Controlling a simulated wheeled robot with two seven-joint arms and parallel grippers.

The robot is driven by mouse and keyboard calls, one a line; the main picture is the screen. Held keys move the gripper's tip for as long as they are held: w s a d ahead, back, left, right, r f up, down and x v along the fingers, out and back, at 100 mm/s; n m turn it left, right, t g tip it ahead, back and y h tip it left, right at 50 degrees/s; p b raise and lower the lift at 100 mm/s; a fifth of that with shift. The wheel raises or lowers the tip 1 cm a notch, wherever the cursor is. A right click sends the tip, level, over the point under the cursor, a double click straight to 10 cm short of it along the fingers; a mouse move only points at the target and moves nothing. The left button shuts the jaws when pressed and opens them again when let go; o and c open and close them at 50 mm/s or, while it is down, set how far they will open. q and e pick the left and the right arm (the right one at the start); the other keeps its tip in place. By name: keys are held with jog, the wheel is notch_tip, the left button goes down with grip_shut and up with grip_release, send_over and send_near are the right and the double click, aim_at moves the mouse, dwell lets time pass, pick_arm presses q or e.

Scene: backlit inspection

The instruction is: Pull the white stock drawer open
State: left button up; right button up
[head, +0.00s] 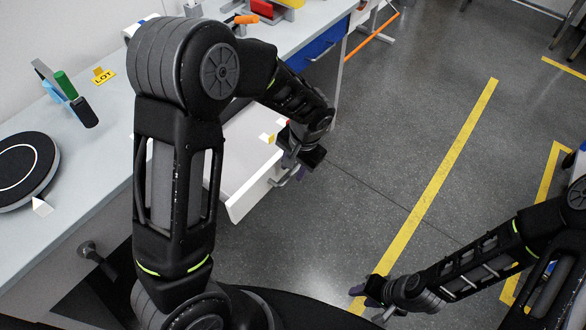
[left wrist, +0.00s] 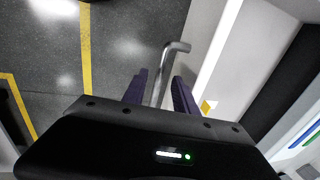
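The white stock drawer (head: 238,158) stands pulled out from under the bench in the head view, its inside showing. Its front panel (head: 246,196) faces the aisle, and its edge shows in the left wrist view (left wrist: 218,48). The grey metal bar handle (left wrist: 166,62) passes between the two purple fingers of my left gripper (left wrist: 158,88), with a gap visible on each side. In the head view my left gripper (head: 300,172) is at the drawer front by the handle. My right gripper (head: 370,297) hangs over the floor at the lower right, away from the drawer; its finger opening is unclear.
A small yellow and white block (head: 267,138) lies in the drawer. The bench (head: 95,150) carries a black round plate (head: 25,170), a yellow LOT sign (head: 103,75) and a rack with a green item (head: 66,85). The grey floor (head: 345,205) beyond the drawer is clear.

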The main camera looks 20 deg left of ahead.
pick_arm(q)
notch_tip(320, 180, up, 6)
jog(key=d, duration=0.1)
jog(key=shift+s+r, duration=0.15)
jog(key=shift+s, duration=0.05)
jog(key=shift+d, duration=0.1)
dwell(0.3)
jog(key=w+d+f+t+h, duration=0.2)
jog(key=d+f+h, duration=0.1)
jog(key=d, duration=0.4)
jog(key=s+d+f+h, duration=0.2)
jog(key=s+d+f, duration=0.2)
jog(key=d+f, duration=0.3)
jog(key=s+a+f+n+g, duration=0.1)
jog(key=s+f+n, duration=0.1)
jog(key=s+f, duration=0.4)
jog(key=s+a+f+n+g+h, duration=0.1)
jog(key=s+f+n, duration=0.2)
jog(key=s+f, duration=0.4)
jog(key=s, duration=0.4)
jog(key=shift+s+a+f, duration=0.25)
